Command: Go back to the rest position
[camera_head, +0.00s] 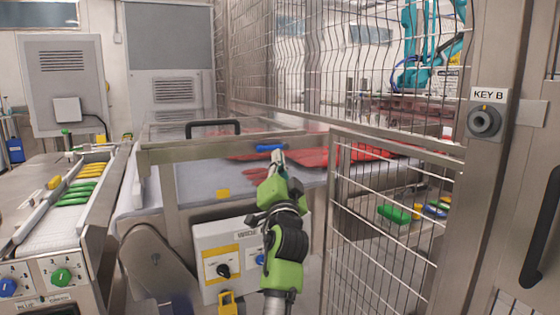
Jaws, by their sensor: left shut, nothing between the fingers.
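My left gripper (278,160) is at the middle of the picture, on the green and black arm that comes up from the bottom edge. It points away from me, toward the machine's opening behind the metal frame. Its fingers are shut and I see nothing held between them. A small blue piece (270,148) shows just beyond the fingertips; I cannot tell whether it touches them. My right gripper is not in view.
A grey control box (240,246) with a black knob and a yellow padlock stands behind my arm. A mesh gate (385,200) and a post with a KEY B lock (484,121) are on the right. A conveyor (58,235) with green and yellow pieces is on the left. Red cloth-like material (340,155) lies inside.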

